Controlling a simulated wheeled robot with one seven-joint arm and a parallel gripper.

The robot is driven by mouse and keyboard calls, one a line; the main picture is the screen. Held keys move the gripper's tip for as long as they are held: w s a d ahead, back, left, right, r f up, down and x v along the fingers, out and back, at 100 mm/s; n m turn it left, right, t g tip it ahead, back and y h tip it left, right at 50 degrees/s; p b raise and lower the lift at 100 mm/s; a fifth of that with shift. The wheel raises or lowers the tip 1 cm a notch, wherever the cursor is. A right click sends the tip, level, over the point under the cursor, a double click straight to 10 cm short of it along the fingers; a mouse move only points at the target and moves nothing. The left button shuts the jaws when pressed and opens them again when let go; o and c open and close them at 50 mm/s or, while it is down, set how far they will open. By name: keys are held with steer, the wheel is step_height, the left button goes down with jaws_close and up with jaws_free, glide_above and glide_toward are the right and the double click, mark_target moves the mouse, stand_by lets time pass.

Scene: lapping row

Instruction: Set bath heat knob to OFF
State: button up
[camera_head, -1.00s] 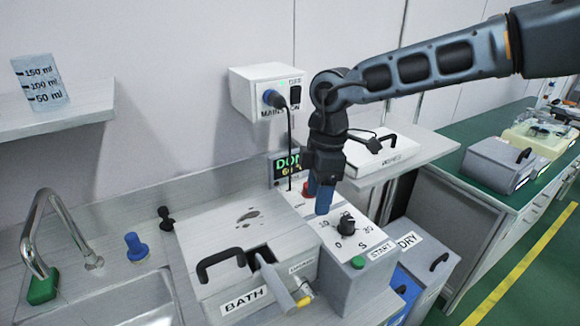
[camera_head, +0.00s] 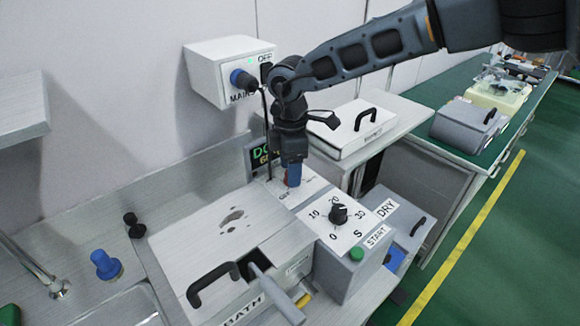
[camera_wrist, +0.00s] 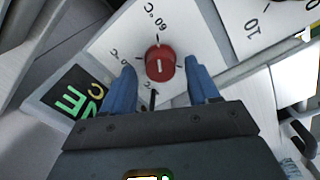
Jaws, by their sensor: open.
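The bath heat knob is a round red knob (camera_wrist: 160,62) with a short white mark, on a white panel (camera_wrist: 110,40) with °C labels, one reading 60. The mark lies roughly along the line to the tick by the 60 label; which end points is unclear. My gripper (camera_wrist: 162,72) is open, with its blue fingers on either side of the knob and gaps showing at both sides. In the head view my gripper (camera_head: 293,180) points down at the panel behind the timer dial, and mostly hides the knob there.
The black timer dial (camera_head: 338,214) and green START button (camera_head: 356,254) are close in front. A display (camera_head: 262,154) stands just behind my gripper. The MAINS box (camera_head: 225,72) is on the wall with a hanging cable. The lidded bath (camera_head: 225,240) lies left.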

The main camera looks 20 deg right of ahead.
steer(key=shift+f, duration=0.6)
steer(key=c, duration=1)
